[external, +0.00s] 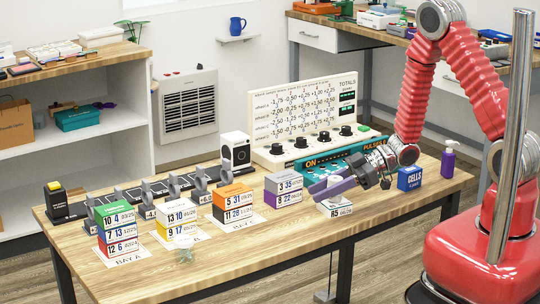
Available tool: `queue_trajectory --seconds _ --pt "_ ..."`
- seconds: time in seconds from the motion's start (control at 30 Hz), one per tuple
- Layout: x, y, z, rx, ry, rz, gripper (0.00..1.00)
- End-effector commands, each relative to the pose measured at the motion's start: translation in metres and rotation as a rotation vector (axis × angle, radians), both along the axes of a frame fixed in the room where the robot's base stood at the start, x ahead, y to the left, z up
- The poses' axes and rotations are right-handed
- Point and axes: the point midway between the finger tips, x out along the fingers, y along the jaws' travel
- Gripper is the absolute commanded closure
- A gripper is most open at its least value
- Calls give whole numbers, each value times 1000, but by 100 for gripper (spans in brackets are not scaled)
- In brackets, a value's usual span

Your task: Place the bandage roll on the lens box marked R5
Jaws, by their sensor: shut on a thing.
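My gripper (331,187), with purple fingers, reaches in from the right and is low over the right part of the table. It is shut on a small pale thing, mostly hidden between the fingers, that looks like the bandage roll (334,181). The lens box marked R5 (335,210), whitish with dark print, stands directly below the fingers near the table's front edge. The fingers overlap the box's top in this view, so I cannot tell whether the roll touches it.
Stacked numbered boxes (116,232) stand on the left and middle of the table (230,271). A grey-purple stack (284,190) is just left of my gripper. A blue CELLS box (409,178) and purple bottle (447,160) stand right. A chart panel (303,115) stands behind.

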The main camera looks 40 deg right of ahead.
Motion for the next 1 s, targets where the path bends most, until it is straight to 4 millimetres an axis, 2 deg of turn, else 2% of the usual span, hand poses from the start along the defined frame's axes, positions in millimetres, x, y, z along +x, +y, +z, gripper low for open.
queue_trajectory --seconds 0.43,0.47,0.5,0.73,1.0 --pt "0 0 -6 0 0 -1 90" --pt "0 0 -6 0 0 -1 68" --pt "0 0 -5 -1 -1 -1 65" --pt "0 0 -5 0 -1 0 50" --pt "0 0 -5 0 -1 0 50"
